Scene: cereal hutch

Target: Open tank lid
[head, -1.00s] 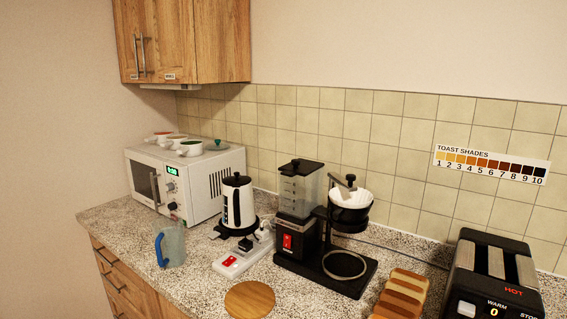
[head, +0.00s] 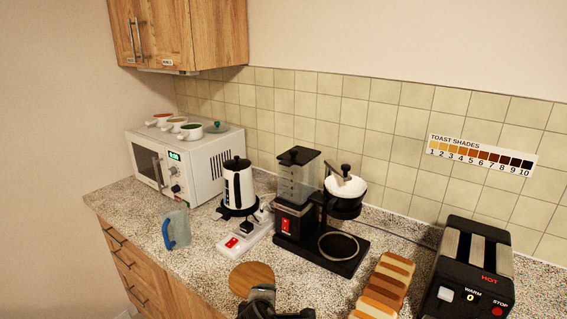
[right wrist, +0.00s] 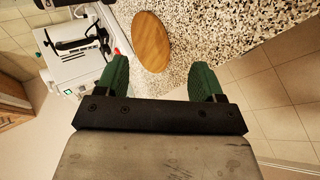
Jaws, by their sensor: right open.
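The coffee maker (head: 285,222) stands at the middle of the counter, with a clear water tank (head: 297,180) at its upper left. The black tank lid (head: 299,156) lies flat across the tank's top and looks shut. In the right wrist view my right gripper (right wrist: 161,66) has its two green fingers spread wide, with nothing between them. A dark part of my right arm (head: 268,300) shows at the bottom of the head view, in front of and well below the tank. My left gripper is not in view.
A white filter cone (head: 345,188) sits right of the tank. A kettle (head: 238,188), a power strip (head: 243,238) and a blue-handled jug (head: 177,230) stand to the left. A round wooden board (head: 248,278), bread slices (head: 385,285) and a toaster (head: 468,265) are nearer.

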